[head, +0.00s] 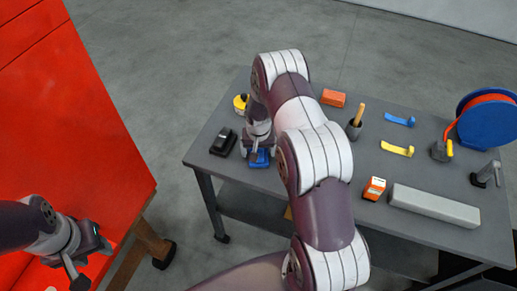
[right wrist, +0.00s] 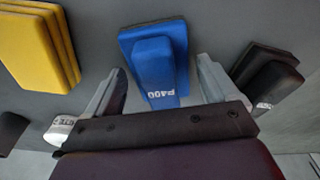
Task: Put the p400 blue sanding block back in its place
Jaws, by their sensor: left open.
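The blue sanding block (head: 262,160) lies on the grey table (head: 235,182) near its left end. In the right wrist view the block (right wrist: 153,60) shows the print P400. My right gripper (right wrist: 160,72) is open, with one finger on each side of the block. Gaps show between both fingers and the block. In the head view the right gripper (head: 259,146) is at the block, partly hidden by my arm. My left gripper (head: 80,255) is open and empty beside the red panel at lower left, far from the table.
A black block (head: 223,142) and a yellow one (head: 240,104) are close to the blue block. Orange block (head: 333,98), cup with wooden handle (head: 354,128), orange-white item (head: 374,188), long grey bar (head: 434,206) and blue reel (head: 487,124) stand further right. Red panel (head: 75,120) fills the left.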

